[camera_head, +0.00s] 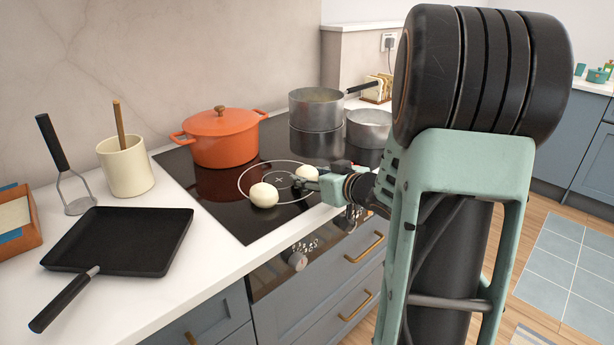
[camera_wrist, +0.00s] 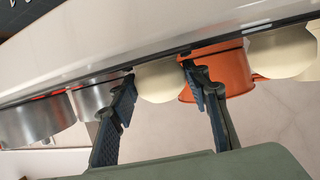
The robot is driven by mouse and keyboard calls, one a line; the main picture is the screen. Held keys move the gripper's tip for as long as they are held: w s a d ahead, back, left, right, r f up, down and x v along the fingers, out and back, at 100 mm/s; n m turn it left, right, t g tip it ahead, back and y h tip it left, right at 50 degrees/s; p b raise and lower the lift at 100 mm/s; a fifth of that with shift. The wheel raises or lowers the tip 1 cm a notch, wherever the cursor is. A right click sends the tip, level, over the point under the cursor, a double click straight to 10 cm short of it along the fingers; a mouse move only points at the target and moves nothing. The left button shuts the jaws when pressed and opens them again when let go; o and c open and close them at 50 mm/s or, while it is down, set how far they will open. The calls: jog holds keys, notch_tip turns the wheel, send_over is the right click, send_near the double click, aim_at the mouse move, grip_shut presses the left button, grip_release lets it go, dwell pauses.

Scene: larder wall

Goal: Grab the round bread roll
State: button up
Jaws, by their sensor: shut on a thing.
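A pale cream round bread roll (camera_head: 307,173) is at my gripper (camera_head: 303,182) over the black cooktop, partly hidden by the fingers. In the wrist view the same roll (camera_wrist: 160,82) shows between the two dark fingers of my gripper (camera_wrist: 162,85), which is shut on it. I cannot tell whether it touches the glass. A second pale roll (camera_head: 264,195) lies apart on the cooktop, to the left and nearer the front edge.
An orange lidded pot (camera_head: 222,138) stands behind the rolls. Grey pots (camera_head: 316,108) (camera_head: 368,128) stand at the cooktop's back right. A black square pan (camera_head: 120,240), a masher (camera_head: 70,170) and a cream crock (camera_head: 126,166) are on the white counter at left.

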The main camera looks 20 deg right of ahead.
aim_at(311, 176)
jog(key=shift+r, duration=0.1)
jog(key=shift+c, duration=0.2)
jog(key=shift+r+p, duration=0.7)
jog(key=shift+p, duration=0.2)
jog(key=r+p, duration=0.3)
jog(key=shift+s+r+p, duration=0.1)
jog(key=shift+s+p, duration=0.2)
jog(key=shift+s, duration=0.05)
jog(key=s+a+r+p, duration=0.1)
jog(key=s+r+p, duration=0.5)
jog(key=s, duration=0.7)
jog(key=shift+a+r, duration=0.15)
jog(key=shift+r, duration=0.9)
jog(key=shift+s, duration=0.1)
